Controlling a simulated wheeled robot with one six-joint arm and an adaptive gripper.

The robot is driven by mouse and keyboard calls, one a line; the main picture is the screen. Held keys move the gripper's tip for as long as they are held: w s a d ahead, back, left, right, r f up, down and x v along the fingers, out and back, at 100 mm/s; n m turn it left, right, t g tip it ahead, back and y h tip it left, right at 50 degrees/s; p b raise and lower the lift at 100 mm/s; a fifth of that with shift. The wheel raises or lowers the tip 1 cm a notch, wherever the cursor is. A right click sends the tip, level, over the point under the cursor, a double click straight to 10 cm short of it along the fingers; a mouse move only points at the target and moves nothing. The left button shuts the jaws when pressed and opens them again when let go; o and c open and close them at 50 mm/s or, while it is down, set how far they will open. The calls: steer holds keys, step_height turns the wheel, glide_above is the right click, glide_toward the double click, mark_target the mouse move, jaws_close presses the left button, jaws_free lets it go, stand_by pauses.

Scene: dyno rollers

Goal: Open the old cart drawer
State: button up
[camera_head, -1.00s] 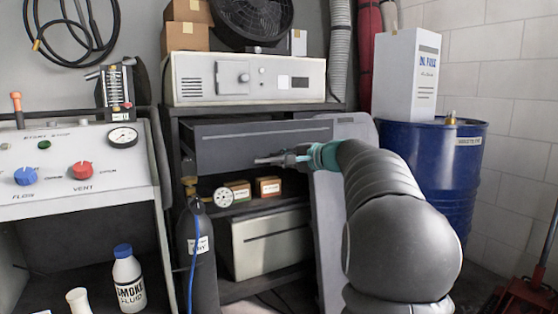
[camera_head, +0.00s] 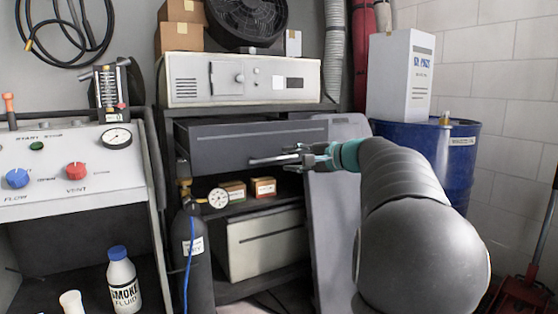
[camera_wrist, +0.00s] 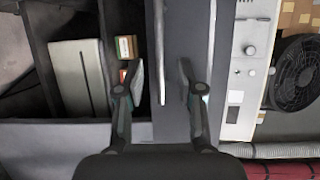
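The cart drawer (camera_head: 222,147) is a wide dark grey front at the top of the dark cart, under the white-grey machine. Its pale bar handle (camera_head: 268,160) runs across the front. My gripper (camera_head: 303,157) is at the right part of the handle. In the wrist view my gripper (camera_wrist: 161,70) is open, with a finger on each side of the handle (camera_wrist: 160,45). The handle bar runs lengthwise between the fingertips, with visible gaps. The drawer front (camera_wrist: 181,25) lies behind it.
Small boxes (camera_head: 263,187) sit on the shelf below, with a pale case (camera_head: 265,240) lower down. A gas cylinder with gauge (camera_head: 193,260) stands at the cart's left front. A grey panel (camera_head: 335,215) and blue drum (camera_head: 460,165) are at right.

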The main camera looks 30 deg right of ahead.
steer(key=v, duration=0.5)
steer(key=shift+s+d+r, duration=0.1)
steer(key=shift+s, duration=0.2)
